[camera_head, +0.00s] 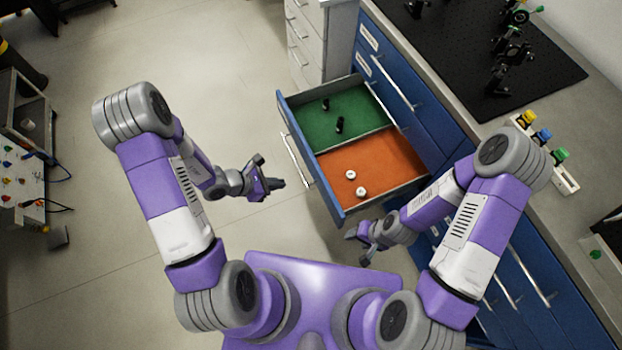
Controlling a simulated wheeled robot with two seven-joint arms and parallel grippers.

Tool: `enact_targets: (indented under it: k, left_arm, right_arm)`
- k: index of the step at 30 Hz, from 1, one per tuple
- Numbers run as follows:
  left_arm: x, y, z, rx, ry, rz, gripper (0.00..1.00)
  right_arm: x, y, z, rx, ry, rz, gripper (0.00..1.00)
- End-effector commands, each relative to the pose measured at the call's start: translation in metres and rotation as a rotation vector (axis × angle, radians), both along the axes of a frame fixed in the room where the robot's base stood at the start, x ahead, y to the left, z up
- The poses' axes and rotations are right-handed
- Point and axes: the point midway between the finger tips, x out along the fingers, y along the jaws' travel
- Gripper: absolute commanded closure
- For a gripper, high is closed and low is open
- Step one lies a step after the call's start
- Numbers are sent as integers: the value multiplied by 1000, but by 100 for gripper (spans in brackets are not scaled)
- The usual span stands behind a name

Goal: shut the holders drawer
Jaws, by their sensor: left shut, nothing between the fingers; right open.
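The holders drawer (338,206) stands pulled out from the blue cabinet (408,128). It has a green compartment (320,128) with black parts in it and an orange compartment (390,160) with two small white round pieces. Its bar handle (297,160) is on the front panel, facing left. My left gripper (280,184) is shut and empty, to the left of the drawer front and apart from the handle. My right gripper (357,248) is open and empty, just below the drawer's near corner in the picture.
A black breadboard (450,45) with optical mounts lies on the bench top. A rack with yellow, blue and green capped items (543,135) stands near the bench edge. A white drawer unit (318,40) is beyond the drawer. The floor (200,60) at left is mostly clear.

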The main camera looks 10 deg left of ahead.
Motion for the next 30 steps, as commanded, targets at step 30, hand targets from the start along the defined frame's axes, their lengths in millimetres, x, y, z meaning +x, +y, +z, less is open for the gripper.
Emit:
enact_targets:
  k: [30]
  left_arm:
    - [67, -93, -66, -4, -5, 17, 100]
  right_arm:
    - [0, 0, -35, 0, 0, 0, 48]
